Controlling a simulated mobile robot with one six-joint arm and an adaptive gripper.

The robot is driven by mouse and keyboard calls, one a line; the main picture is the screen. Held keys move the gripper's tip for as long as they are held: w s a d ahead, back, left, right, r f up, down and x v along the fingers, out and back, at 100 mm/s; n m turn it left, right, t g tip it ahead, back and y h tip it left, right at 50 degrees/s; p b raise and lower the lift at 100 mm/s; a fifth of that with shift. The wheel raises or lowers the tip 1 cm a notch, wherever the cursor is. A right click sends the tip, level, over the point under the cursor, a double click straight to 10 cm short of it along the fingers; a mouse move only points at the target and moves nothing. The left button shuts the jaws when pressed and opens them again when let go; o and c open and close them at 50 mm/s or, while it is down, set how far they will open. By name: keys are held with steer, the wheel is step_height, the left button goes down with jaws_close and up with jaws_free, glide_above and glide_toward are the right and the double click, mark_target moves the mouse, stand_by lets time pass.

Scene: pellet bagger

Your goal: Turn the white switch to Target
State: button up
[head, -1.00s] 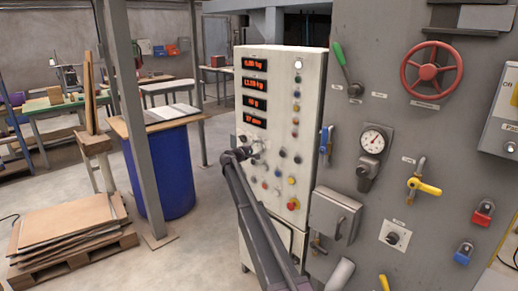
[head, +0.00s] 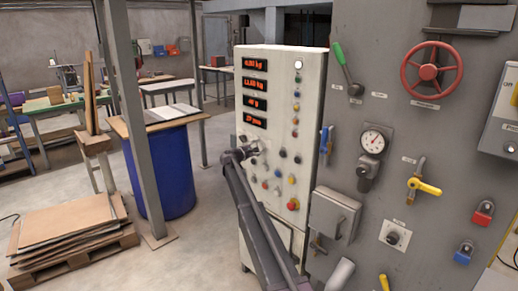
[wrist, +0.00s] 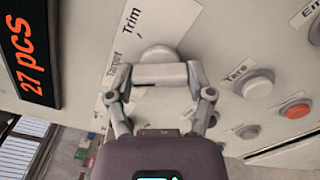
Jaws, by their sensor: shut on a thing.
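The white switch (wrist: 158,53) is on the pale control panel in the wrist view, beside a white plate with the words Target (wrist: 113,72) and Trim (wrist: 131,19). My gripper (wrist: 161,76) is shut on the switch, one finger on each side of its grip. A small dark mark shows low on the grip, towards the Target side. Which word the switch points to is hard to tell, as the fingers cover part of it. In the head view my gripper (head: 252,148) is at the cream panel (head: 281,62), below the red displays, and hides the switch.
A white button (wrist: 254,83) labelled Tare and an orange button (wrist: 296,108) sit close to the right of my gripper in the wrist view. A red display (wrist: 28,55) is at left. In the head view, a grey machine (head: 390,100) with levers stands right of the panel.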

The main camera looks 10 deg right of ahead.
steer(key=o, duration=1.1)
steer(key=shift+w, duration=0.1)
steer(key=shift+a, duration=0.1)
steer(key=v, duration=1.2)
steer(key=s+d+f+m+g+y, duration=0.2)
steer(key=s+d+f, duration=0.2)
steer(key=s, duration=0.4)
steer(key=s+d+f+m+g+y+p, duration=0.1)
steer(key=s+d+f+m+g+y, duration=0.15)
steer(key=s+d, duration=0.45)
steer(key=s+d+f+m+g+y, duration=0.1)
steer(key=s+d+f+m+g, duration=0.2)
steer(key=s, duration=0.7)
steer(key=s+a+f+m+g+y, duration=0.1)
steer(key=s+f+m+y, duration=0.1)
steer(key=s, duration=0.8)
steer(key=s+a+f+m+g+y+p, duration=0.1)
steer(key=s+y, duration=0.3)
steer(key=s, duration=0.6)
steer(key=s+a+f+m+g+y, duration=0.1)
steer(key=s+f+m+y, duration=0.2)
steer(key=s, duration=0.7)
steer(key=shift+a+f, duration=0.3)
steer(key=shift+a, duration=0.05)
